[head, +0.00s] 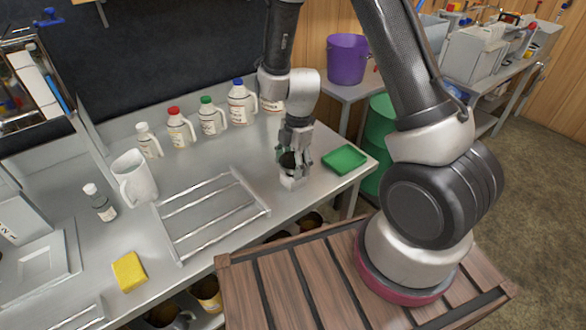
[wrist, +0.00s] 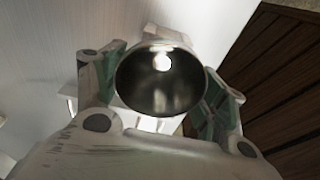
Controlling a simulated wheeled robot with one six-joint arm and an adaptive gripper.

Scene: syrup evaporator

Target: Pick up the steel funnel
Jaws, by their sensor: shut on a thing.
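The steel funnel (wrist: 160,82) shows in the wrist view as a shiny round bowl seen from above, between the fingers. In the head view only a dark part of the funnel (head: 288,160) shows. My gripper (head: 294,163) points down at the right end of the steel bench and is shut on the funnel. A small white block (head: 293,182) is directly below the funnel on the bench. I cannot tell whether the funnel touches it. The funnel's lower part is hidden.
A green tray (head: 344,159) lies just right of my gripper. A wire rack (head: 211,214) is to the left, with a white jug (head: 134,177) beyond it. Jugs with coloured caps (head: 210,117) line the back. A wooden crate top (head: 290,280) is in front.

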